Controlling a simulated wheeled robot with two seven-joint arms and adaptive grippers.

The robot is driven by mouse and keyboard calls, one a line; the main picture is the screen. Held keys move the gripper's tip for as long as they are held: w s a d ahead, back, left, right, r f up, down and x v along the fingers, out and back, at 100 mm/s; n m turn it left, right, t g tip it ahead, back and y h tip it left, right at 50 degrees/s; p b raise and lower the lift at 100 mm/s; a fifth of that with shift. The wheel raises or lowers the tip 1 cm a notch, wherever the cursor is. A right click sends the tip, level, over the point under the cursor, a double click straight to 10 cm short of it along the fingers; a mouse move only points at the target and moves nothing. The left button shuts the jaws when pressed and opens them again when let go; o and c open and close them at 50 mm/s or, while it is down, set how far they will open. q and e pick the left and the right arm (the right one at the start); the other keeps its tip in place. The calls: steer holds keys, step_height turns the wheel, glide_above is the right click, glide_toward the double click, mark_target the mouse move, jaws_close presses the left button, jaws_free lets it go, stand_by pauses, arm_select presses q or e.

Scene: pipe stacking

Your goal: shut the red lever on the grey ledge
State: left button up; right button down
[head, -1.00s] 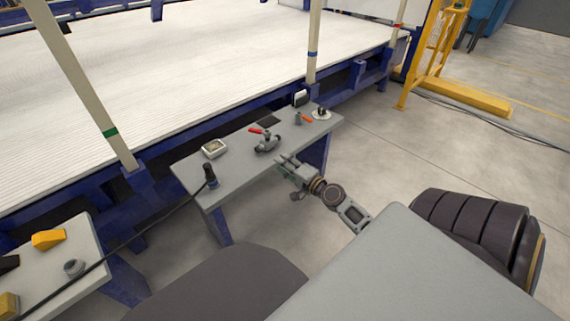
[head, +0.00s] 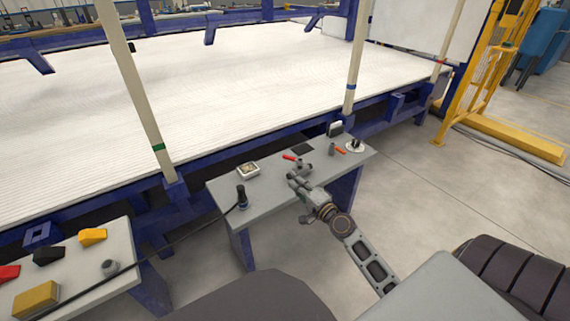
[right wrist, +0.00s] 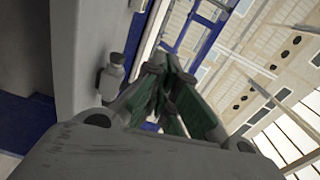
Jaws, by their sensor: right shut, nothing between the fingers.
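The red lever (head: 289,157) sticks out to the left from the top of a grey valve (head: 304,169). The valve stands on the grey ledge (head: 222,187), near its front edge. My right gripper (head: 293,181) is at the ledge's front edge, just in front of the valve and below the lever. It looks close to the valve, but I cannot tell whether they touch. In the right wrist view its green-padded fingers (right wrist: 165,92) are together with nothing between them. The lever cannot be made out there. My left gripper is not in view.
A square gauge (head: 248,170) and a black upright handle with a cable (head: 241,197) are left of the valve. A small orange-handled part (head: 340,149) and a round white-based fitting (head: 355,146) are to the right. A pale post (head: 356,60) rises behind the ledge.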

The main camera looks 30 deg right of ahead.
steer(key=a+n+h, duration=0.1)
steer(key=n, duration=0.9)
steer(key=w+a+f+n+h+p, duration=0.1)
steer(key=n+h, duration=0.1)
steer(key=n, duration=0.9)
steer(key=a+n+h, duration=0.1)
steer(key=n+h, duration=0.1)
steer(key=n, duration=0.8)
steer(key=shift+w+f+n+p, duration=0.2)
steer(key=shift+f+n+p, duration=0.1)
steer(key=shift+p, duration=0.05)
steer(key=shift+w, duration=0.15)
stand_by(0.3)
